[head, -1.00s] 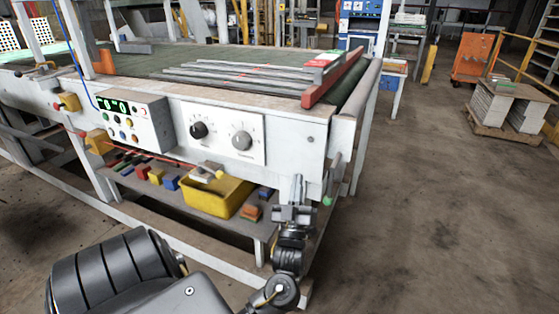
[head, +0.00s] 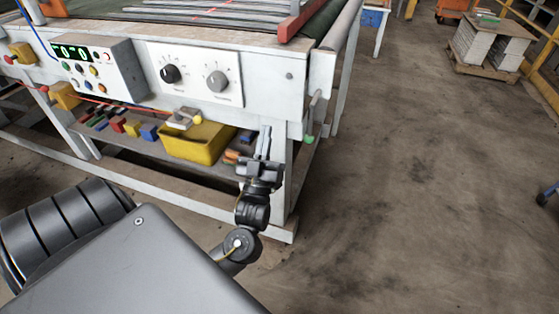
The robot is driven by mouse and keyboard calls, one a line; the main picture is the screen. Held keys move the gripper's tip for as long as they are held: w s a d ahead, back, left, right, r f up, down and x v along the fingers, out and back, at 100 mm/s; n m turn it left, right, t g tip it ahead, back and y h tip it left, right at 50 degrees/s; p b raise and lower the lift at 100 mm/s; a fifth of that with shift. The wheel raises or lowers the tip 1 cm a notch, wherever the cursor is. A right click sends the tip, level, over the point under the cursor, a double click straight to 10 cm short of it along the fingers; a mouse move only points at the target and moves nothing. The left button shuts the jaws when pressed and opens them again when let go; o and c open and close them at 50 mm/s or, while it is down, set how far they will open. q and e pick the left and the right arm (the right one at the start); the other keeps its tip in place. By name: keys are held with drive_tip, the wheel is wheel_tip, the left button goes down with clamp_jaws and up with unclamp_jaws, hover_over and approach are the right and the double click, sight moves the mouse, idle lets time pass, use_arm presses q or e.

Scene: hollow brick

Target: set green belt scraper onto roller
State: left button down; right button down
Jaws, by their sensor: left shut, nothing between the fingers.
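The conveyor's green belt (head: 322,18) shows at the top edge, with the pale end roller (head: 343,24) at its right end. I cannot tell whether this bar is the scraper. My left gripper (head: 264,141) is shut and empty. It points up in front of the frame's right leg, below the roller and the bar, apart from both. My right gripper is not in view.
A control box (head: 92,68) and a dial panel (head: 194,78) are on the frame's front. A yellow bin (head: 196,142) and coloured blocks sit on the lower shelf. A green-tipped lever (head: 309,138) hangs at the corner. Floor on the right is largely clear.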

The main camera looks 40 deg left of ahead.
use_arm(q)
drive_tip(key=d+f+m+g+h+p, duration=0.1)
drive_tip(key=f+m+g+h, duration=0.1)
drive_tip(key=f, duration=1)
drive_tip(key=d+f+m+g+h+p, duration=0.2)
drive_tip(key=f+m+g+h, duration=0.1)
drive_tip(key=f, duration=0.9)
drive_tip(key=s+d+f+m+g+h+p, duration=0.1)
drive_tip(key=f+g+h, duration=0.3)
drive_tip(key=f, duration=0.8)
drive_tip(key=shift+d+m+h+p, duration=0.4)
drive_tip(key=shift+d+m+p, duration=0.2)
drive_tip(key=shift+m, duration=0.2)
